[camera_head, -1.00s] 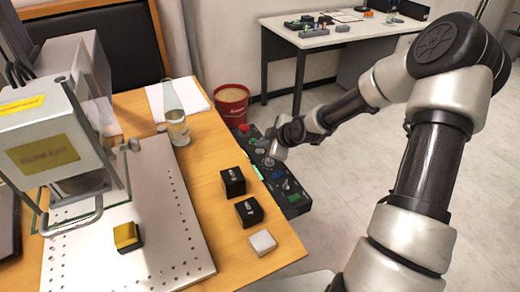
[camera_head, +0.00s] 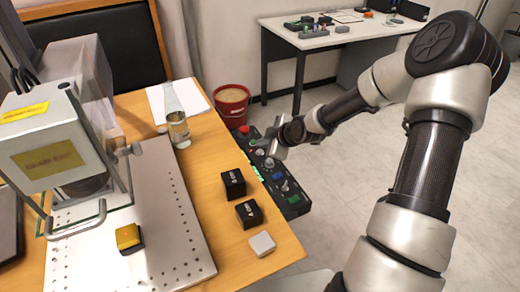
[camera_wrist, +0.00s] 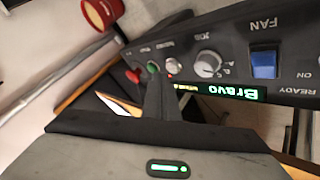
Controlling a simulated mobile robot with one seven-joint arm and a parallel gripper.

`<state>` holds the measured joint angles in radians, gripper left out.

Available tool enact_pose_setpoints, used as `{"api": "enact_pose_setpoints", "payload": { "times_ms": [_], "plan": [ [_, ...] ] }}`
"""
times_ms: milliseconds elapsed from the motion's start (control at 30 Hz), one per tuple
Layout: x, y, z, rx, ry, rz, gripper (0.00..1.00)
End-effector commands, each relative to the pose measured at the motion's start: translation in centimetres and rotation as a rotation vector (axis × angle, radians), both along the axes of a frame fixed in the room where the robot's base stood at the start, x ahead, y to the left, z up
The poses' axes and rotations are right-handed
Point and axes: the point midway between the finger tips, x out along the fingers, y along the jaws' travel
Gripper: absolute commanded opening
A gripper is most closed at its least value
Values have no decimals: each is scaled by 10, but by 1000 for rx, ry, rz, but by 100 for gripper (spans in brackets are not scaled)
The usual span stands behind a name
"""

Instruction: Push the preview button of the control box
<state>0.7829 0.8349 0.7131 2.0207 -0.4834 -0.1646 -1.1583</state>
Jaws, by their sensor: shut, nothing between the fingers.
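The control box (camera_head: 294,207) is a long dark panel at the right edge of the wooden table. The small labels by the buttons are too blurred to tell which is preview. My gripper (camera_head: 272,150) is shut and empty. It also shows in the wrist view (camera_wrist: 159,78), its tip close to the green and silver buttons. I cannot tell whether it touches.
Two black cubes (camera_head: 233,184) (camera_head: 249,214) and a white block (camera_head: 262,244) lie on the table near the box. A glass (camera_head: 178,130) and paper (camera_head: 160,101) are farther back. A red bucket (camera_head: 232,105) stands behind the box. Floor to the right is clear.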

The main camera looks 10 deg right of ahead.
Motion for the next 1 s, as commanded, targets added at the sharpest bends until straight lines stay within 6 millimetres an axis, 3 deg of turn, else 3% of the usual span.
{"api": "enact_pose_setpoints", "payload": {
  "times_ms": [267,800,1000],
  "plan": [
    [0,0,4,-1,0,1,0],
    [0,0,56,0,1,1,0],
    [0,0,60,0,1,1,0]
  ]
}}
